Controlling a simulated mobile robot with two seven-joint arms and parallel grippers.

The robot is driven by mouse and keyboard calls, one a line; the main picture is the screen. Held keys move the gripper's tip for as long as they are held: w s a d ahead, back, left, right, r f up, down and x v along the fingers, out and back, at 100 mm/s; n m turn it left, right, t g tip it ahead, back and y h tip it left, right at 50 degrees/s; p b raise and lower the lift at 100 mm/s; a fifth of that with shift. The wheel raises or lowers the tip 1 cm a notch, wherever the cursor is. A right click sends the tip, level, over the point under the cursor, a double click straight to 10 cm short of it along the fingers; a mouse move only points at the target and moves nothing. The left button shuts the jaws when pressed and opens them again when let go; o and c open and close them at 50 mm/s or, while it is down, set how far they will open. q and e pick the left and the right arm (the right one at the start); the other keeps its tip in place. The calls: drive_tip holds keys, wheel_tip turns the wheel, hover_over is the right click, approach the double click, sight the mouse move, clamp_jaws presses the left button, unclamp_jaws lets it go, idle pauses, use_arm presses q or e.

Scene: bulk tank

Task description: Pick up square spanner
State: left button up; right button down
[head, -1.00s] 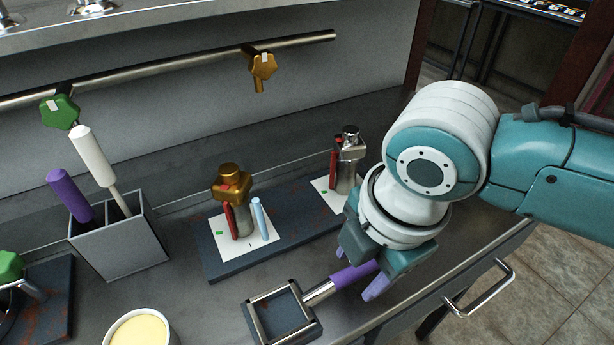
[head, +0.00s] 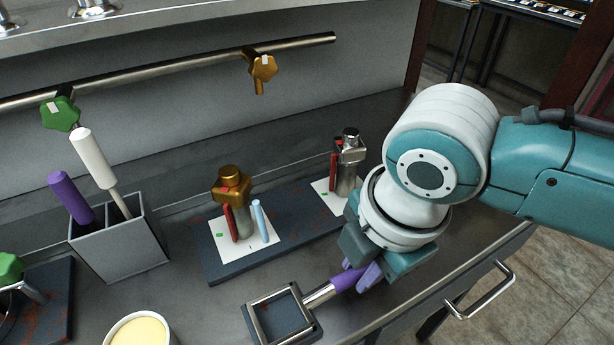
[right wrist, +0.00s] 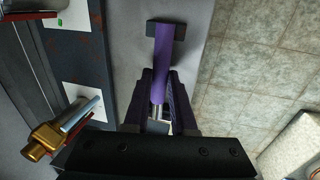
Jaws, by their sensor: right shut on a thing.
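The square spanner has an open square metal head (head: 281,315), a short metal shaft and a purple handle (head: 347,279). It lies at the front of the steel counter in the head view, its head over a dark block. My right gripper (head: 359,270) is shut on the handle near the shaft. In the right wrist view the purple handle (right wrist: 162,65) runs up from between the fingers of my right gripper (right wrist: 160,100), and its far end is over a small dark block (right wrist: 176,29). The square head is hidden there. My left gripper is not in view.
A dark rack (head: 225,269) behind the spanner holds a gold-topped valve (head: 232,184) and a silver-topped one (head: 349,150). A grey holder (head: 122,246) with a purple-handled and a white-handled tool and a yellow-filled cup (head: 140,331) stand left. A drawer handle (head: 484,290) is at right.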

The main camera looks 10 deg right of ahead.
sight(359, 272)
idle(0.3)
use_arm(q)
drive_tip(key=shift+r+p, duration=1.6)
use_arm(e)
wheel_tip(359, 272, up, 20)
